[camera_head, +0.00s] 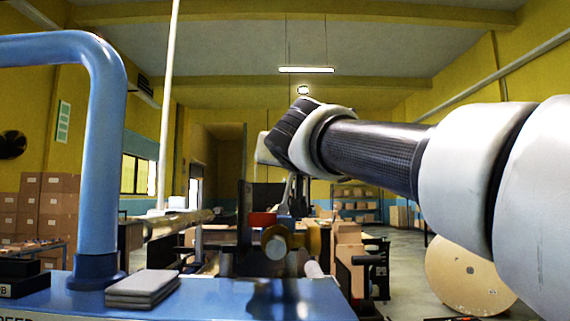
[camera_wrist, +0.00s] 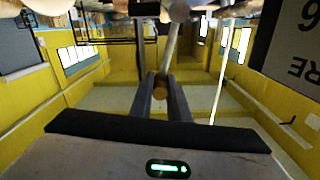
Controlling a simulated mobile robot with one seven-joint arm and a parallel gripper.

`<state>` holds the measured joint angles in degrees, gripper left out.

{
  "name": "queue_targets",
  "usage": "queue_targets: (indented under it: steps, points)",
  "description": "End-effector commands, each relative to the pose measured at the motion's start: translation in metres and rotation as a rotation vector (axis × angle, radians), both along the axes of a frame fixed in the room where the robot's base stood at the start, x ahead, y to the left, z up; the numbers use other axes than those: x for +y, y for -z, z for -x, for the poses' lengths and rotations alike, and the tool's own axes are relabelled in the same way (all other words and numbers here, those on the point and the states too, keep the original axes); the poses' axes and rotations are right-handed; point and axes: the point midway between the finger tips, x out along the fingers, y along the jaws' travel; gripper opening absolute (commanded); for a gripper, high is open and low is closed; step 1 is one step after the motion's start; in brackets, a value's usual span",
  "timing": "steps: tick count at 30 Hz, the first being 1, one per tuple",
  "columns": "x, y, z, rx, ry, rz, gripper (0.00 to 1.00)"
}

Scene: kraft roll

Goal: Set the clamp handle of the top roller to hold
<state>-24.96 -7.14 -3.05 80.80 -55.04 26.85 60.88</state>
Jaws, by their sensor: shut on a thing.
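In the wrist view my two dark fingers (camera_wrist: 162,80) are closed around the end of a thin grey lever, which I take to be the clamp handle (camera_wrist: 171,48). Its rounded brownish end shows between the fingers, and the bar runs up to a grey round part (camera_wrist: 178,11) at the top edge. In the head view my arm reaches in from the right, and its wrist hangs above the roller stand with a red block (camera_head: 262,219) and a brass-coloured round part (camera_head: 275,243). The fingertips are hard to make out there. No hold marking on the clamp is readable.
A blue machine table (camera_head: 200,297) with a thick blue bent tube (camera_head: 98,160) stands at the front left. A grey stack of pads (camera_head: 142,287) lies on it. Cartons (camera_head: 348,250) stand behind the rollers, and a large kraft roll (camera_head: 465,275) is at the right.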

Motion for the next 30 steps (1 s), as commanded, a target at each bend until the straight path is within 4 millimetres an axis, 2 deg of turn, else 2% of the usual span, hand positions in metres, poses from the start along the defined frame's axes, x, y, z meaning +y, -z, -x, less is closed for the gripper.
queue_targets:
  steps: [8, 14, 30]
  points:
    - [-0.002, 0.002, 0.000, 0.000, 0.001, -0.015, 0.00]
    - [-0.009, 0.006, 0.000, -0.001, 0.001, -0.090, 0.00]
    - [-0.044, 0.033, 0.000, -0.001, 0.002, -0.557, 0.00]
